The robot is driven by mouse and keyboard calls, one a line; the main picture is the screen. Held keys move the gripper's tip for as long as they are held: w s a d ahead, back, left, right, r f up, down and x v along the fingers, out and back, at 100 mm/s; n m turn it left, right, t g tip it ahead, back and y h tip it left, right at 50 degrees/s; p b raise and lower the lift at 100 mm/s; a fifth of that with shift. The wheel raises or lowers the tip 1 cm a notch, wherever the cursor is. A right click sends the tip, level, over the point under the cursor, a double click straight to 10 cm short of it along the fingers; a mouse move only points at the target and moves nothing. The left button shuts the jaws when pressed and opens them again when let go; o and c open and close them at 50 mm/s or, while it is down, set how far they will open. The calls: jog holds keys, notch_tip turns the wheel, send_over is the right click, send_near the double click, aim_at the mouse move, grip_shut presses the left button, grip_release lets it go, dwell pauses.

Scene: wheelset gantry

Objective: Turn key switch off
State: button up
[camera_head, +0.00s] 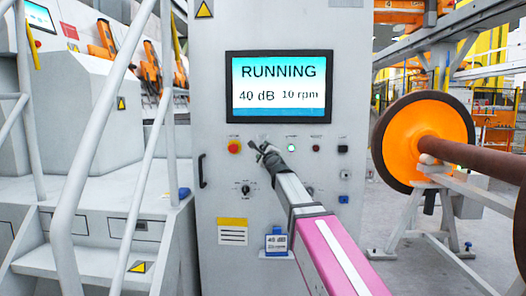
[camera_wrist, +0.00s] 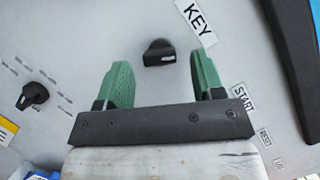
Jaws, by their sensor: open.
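In the wrist view the key switch (camera_wrist: 158,53) is a black knob with a pale mark, beside a "KEY" label (camera_wrist: 195,23). My gripper (camera_wrist: 163,80) is open, with its two green fingers apart. The knob shows between the fingers, near their tips; I cannot tell how far it is in depth. In the head view my gripper (camera_head: 264,150) is at the grey control cabinet (camera_head: 215,120), right of the red button, and my arm hides the key switch. The screen (camera_head: 279,86) reads RUNNING, 40 dB, 10 rpm.
A red emergency button (camera_head: 234,146), a lit green button (camera_head: 291,148) and a rotary selector (camera_head: 245,189) are on the panel near my gripper. The selector also shows at left in the wrist view (camera_wrist: 32,96). White stair rails (camera_head: 85,150) stand left; an orange wheel (camera_head: 420,135) with an axle stands right.

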jog(key=shift+x, duration=1.15)
jog(key=c, duration=0.9)
jog(key=shift+c, duration=0.2)
